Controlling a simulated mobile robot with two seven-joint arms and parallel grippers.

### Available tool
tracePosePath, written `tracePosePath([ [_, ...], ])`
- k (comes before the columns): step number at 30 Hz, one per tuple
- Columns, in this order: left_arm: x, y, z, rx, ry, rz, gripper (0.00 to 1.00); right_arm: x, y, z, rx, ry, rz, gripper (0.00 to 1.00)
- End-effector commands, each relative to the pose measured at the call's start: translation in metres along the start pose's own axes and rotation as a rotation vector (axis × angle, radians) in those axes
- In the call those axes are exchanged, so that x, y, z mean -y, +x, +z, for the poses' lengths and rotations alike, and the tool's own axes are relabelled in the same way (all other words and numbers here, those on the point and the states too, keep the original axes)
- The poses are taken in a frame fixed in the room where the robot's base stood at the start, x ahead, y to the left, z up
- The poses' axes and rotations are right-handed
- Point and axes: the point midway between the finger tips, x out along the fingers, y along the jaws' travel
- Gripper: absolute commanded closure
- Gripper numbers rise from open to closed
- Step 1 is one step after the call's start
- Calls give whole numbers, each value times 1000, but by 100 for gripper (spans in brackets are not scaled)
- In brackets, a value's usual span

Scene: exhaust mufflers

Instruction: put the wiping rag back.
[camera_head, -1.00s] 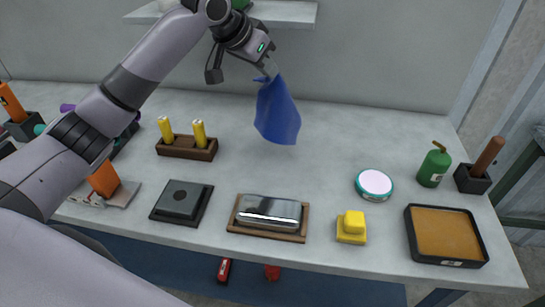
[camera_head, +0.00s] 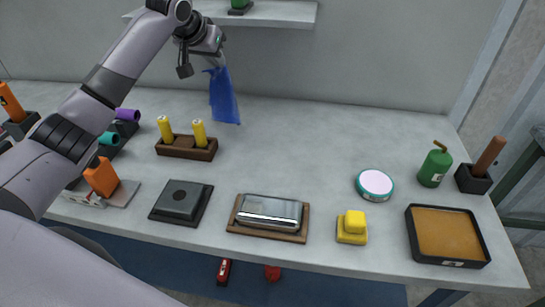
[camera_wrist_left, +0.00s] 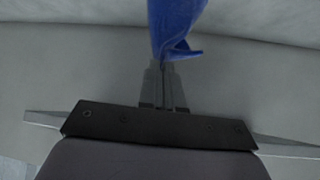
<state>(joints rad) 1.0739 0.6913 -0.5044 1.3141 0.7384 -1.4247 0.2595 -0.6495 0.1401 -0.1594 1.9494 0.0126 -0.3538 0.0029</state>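The wiping rag (camera_head: 224,98) is a blue cloth that hangs down from my left gripper (camera_head: 216,66). The gripper is shut on the rag's upper end, at the back of the table below the wall shelf. In the left wrist view the blue rag (camera_wrist_left: 172,25) hangs beyond the closed fingers (camera_wrist_left: 164,88). The rag's lower edge is near the table's back part; I cannot tell whether it touches. My right gripper is not in view.
A wooden holder (camera_head: 186,153) with yellow items stands just in front of the rag. A white shelf (camera_head: 275,15) is on the wall above. A black pad (camera_head: 181,202), a muffler (camera_head: 270,213), a yellow block (camera_head: 352,227) and a tray (camera_head: 447,262) line the front. The back middle is clear.

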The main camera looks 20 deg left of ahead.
Motion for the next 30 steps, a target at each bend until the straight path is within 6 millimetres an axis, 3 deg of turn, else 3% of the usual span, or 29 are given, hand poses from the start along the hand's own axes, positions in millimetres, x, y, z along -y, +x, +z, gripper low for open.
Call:
tracePosePath([
  [1,-10,10,12,9,8,6,100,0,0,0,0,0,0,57],
  [9,-42,37,46,7,9,8,100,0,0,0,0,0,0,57],
  [17,-92,35,62,6,9,9,100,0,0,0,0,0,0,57],
  [30,-156,68,113,7,9,9,100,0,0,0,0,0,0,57],
])
